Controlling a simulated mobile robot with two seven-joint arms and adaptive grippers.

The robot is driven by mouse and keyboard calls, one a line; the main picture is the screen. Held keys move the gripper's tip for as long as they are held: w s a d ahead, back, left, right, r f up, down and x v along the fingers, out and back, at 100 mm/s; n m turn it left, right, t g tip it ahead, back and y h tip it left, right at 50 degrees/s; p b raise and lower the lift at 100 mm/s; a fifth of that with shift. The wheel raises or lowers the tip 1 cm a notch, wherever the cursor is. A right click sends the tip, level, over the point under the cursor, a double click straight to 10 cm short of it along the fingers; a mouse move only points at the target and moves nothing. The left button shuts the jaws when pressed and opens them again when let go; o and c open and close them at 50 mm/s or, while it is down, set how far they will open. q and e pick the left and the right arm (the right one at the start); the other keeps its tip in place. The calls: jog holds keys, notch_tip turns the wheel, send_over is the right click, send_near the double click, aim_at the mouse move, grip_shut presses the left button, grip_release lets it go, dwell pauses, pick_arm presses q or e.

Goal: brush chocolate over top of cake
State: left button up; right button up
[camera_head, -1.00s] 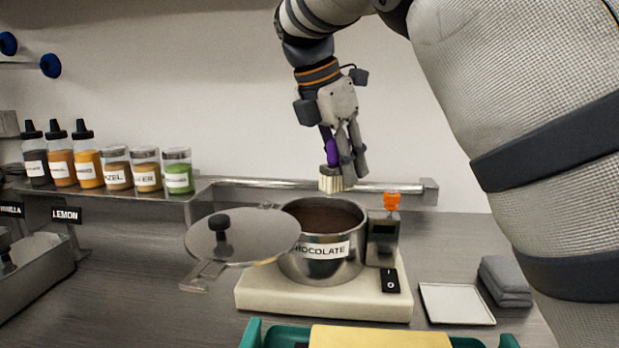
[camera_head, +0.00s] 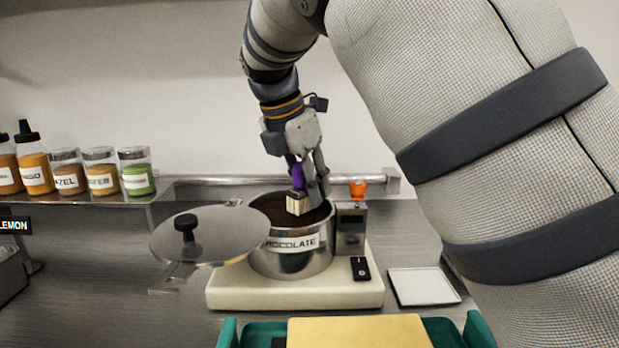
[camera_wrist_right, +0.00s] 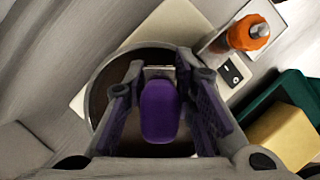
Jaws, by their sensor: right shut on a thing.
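My right gripper (camera_head: 308,178) is shut on the purple handle of a brush (camera_head: 297,204). In the head view the brush points down with its pale bristles at the mouth of the steel chocolate pot (camera_head: 292,262); I cannot tell whether they touch the dark chocolate (camera_head: 262,207). In the right wrist view the purple handle (camera_wrist_right: 160,112) sits between the fingers, over the pot; the bristles are hidden there. A yellow rectangular block (camera_head: 360,332), likely the cake, lies in a green tray (camera_head: 474,328) at the bottom edge. My left gripper is not in view.
The pot stands on a cream warmer base (camera_head: 230,290) with a black switch (camera_head: 360,268) and an orange knob (camera_head: 358,189). Its lid (camera_head: 210,242) is held out to the left. A white square plate (camera_head: 422,287) lies right. Bottles and jars (camera_head: 100,172) line a shelf at left.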

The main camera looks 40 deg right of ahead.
jog(key=shift+f, duration=0.65)
dwell(1.6)
jog(key=shift+r, duration=3.6)
